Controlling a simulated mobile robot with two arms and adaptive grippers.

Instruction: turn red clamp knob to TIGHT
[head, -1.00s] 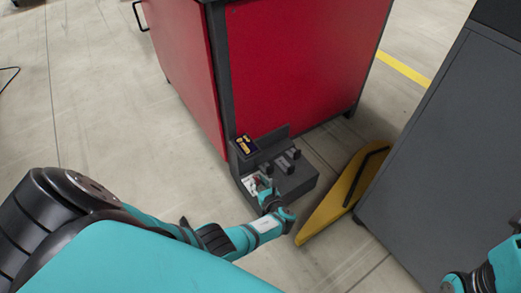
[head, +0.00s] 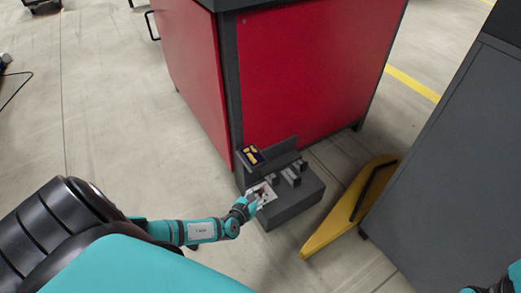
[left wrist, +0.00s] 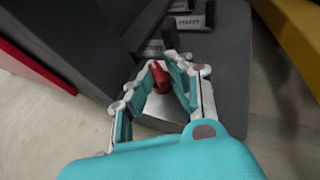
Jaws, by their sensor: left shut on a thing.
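The red clamp knob (left wrist: 158,77) shows in the left wrist view between the fingers of my left gripper (left wrist: 160,70). The gripper is shut on it. In the head view the left gripper (head: 262,193) reaches the left front part of the dark grey fixture (head: 290,208), and the knob is mostly hidden there by the fingers. My right gripper is not clearly seen; only part of my right arm shows at the lower right corner of the head view. The knob's TIGHT mark cannot be read.
The fixture stands by a red cabinet (head: 300,75) and carries raised blocks with small labels (left wrist: 190,22) and a dark panel with yellow marks (head: 251,155). A yellow wedge-like piece (head: 335,220) and a tall grey cabinet (head: 450,150) stand to the right. Bare floor lies left.

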